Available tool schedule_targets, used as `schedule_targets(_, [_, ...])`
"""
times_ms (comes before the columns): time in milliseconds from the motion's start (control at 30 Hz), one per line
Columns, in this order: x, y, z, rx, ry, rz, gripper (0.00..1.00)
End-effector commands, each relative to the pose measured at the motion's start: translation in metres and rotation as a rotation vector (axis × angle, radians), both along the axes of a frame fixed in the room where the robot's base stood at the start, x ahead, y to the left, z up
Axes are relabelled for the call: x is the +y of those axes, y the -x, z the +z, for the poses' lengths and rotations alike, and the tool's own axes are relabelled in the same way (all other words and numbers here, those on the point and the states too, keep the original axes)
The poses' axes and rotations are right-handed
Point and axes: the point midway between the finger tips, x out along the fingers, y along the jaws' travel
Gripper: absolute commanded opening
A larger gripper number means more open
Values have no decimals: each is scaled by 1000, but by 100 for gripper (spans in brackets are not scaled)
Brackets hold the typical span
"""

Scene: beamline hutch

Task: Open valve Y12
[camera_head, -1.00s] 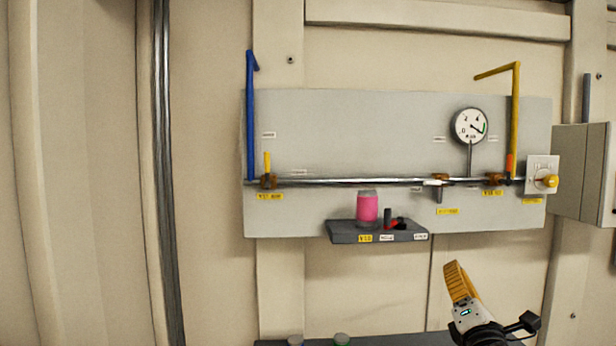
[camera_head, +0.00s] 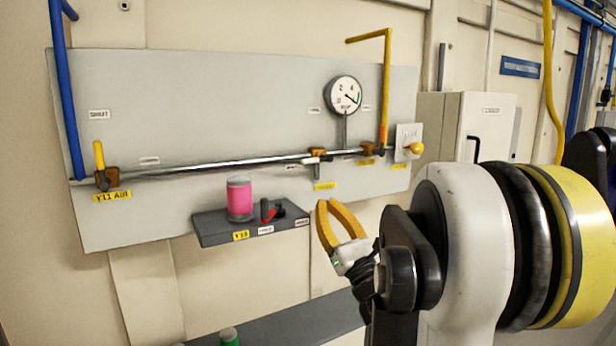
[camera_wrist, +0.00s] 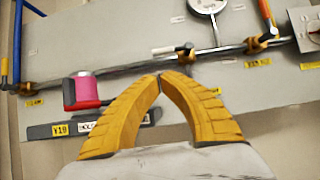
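No label in view reads clearly as Y12. The grey wall panel (camera_head: 250,80) carries a horizontal metal pipe (camera_head: 220,163). The left valve (camera_head: 107,178) has an upright yellow handle and a tag that seems to read Y11 AIR. A middle fitting (camera_head: 314,158) has a short stub pointing down and a yellow tag. The right valve (camera_head: 368,150) has a yellow tag too small to read; an orange handle (camera_head: 383,133) stands upright near it. My gripper (camera_head: 328,203) is empty in front of the panel, below the middle fitting. Its fingertips meet in the wrist view (camera_wrist: 160,76).
A dark shelf (camera_head: 215,228) juts out below the pipe, holding a pink can (camera_head: 239,200) and a red-and-black item (camera_head: 268,211).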

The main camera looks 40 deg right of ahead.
Motion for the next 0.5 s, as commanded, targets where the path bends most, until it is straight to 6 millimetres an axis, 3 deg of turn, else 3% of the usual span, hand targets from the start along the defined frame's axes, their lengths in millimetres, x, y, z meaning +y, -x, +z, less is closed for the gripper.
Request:
schedule_targets(167, [-2,-12,9,0,-2,3,0])
schedule_targets(500, [-14,-61,44,0,-2,3,0])
